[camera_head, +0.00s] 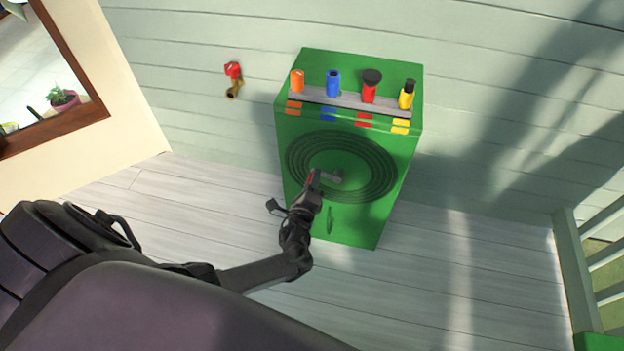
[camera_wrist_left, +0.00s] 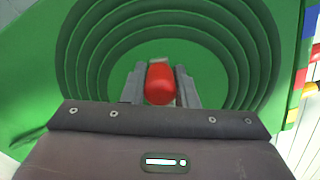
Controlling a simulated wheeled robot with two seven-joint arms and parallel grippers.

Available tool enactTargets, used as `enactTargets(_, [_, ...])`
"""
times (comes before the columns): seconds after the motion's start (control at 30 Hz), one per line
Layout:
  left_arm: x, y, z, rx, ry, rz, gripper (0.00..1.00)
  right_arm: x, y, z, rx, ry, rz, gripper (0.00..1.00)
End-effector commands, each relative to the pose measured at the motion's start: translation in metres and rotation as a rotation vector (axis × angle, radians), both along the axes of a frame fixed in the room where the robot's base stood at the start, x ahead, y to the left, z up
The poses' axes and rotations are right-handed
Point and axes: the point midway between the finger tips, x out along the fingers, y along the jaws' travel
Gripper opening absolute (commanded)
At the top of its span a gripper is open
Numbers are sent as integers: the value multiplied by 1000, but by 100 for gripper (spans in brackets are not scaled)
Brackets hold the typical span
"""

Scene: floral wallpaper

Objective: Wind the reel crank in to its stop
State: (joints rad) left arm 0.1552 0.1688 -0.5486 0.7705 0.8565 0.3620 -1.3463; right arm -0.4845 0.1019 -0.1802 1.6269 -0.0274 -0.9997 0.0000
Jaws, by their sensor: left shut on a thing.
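The hose reel cabinet is a green box (camera_head: 350,225) against the wall, with dark ring-shaped coils (camera_head: 290,160) on its front face. A grey crank arm (camera_head: 333,178) sits at the middle of the rings, and its red handle (camera_wrist_left: 159,84) shows in the left wrist view. My left gripper (camera_head: 314,180) is at the crank, shut on the red handle, with one finger on each side of it in the left wrist view (camera_wrist_left: 160,88). The gripper hides part of the crank in the head view. My right gripper is not in view.
A grey shelf (camera_head: 350,101) on the cabinet top holds orange, blue, red and yellow nozzles, with matching colour patches below. A red-handled brass tap (camera_head: 233,80) is on the wall to the left. A railing (camera_head: 590,265) stands at the right. The deck floor (camera_head: 460,280) is clear.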

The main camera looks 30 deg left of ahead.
Motion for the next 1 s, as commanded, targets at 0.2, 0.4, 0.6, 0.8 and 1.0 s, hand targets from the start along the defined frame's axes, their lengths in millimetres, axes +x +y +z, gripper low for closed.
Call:
enactTargets(0.2, [1, -2, 2, 9, 0, -2, 0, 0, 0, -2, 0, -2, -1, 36])
enactTargets(0.4, [1, -2, 2, 8, 0, -2, 0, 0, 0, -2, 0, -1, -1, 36])
enactTargets(0.6, [1, -1, 1, 7, 1, -2, 47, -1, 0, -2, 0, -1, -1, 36])
enactTargets(0.8, [0, -1, 1, 8, 2, -1, 48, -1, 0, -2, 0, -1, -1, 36])
enactTargets(1.0, [-9, -3, 1, 7, 3, -2, 48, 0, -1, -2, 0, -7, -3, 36])
